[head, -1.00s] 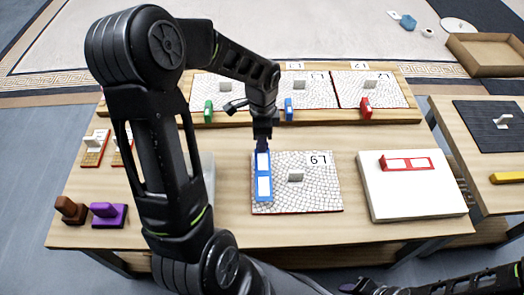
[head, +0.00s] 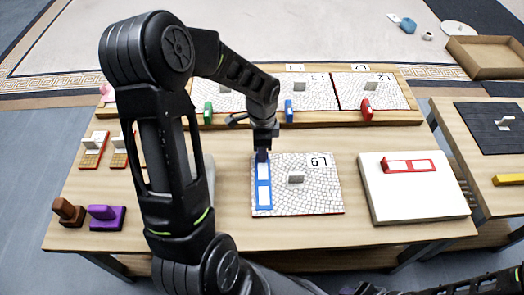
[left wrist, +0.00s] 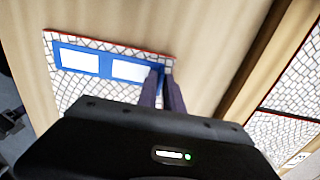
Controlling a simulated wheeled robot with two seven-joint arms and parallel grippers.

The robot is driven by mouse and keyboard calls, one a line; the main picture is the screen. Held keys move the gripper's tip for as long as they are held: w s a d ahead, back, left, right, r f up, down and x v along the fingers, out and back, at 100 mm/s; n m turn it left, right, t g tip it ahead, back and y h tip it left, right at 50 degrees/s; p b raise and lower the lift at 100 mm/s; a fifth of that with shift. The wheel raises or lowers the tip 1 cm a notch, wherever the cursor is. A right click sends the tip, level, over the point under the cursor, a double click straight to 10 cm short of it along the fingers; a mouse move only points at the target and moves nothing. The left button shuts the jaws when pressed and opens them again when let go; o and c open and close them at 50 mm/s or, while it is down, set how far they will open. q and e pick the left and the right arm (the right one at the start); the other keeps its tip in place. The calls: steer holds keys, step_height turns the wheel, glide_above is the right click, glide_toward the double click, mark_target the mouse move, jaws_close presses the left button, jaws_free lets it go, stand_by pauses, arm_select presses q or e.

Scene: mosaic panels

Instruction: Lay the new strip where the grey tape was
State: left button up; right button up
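A blue strip (head: 264,187) with two white windows lies along the left edge of the white mosaic panel (head: 318,199) in the middle of the table. It also shows in the left wrist view (left wrist: 106,66) over the panel's edge. My left gripper (head: 262,156) points down at the strip's far end. In the left wrist view its fingers (left wrist: 163,88) are close together with the blue end between them. Whether the strip touches the panel all along is unclear. No grey tape shows. My right gripper (head: 365,289) is at the bottom edge, mostly cut off.
A white board (head: 410,200) with a red strip (head: 407,165) is to the right. A wooden rack (head: 330,119) with more panels stands behind. Purple (head: 107,217) and brown (head: 68,211) blocks stand at front left.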

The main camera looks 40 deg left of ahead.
arm_select(q)
steer(key=o, duration=0.3)
steer(key=shift+r, duration=0.25)
step_height(320, 180, up, 12)
steer(key=p, duration=0.3)
steer(key=shift+f, duration=0.1)
stand_by(0.7)
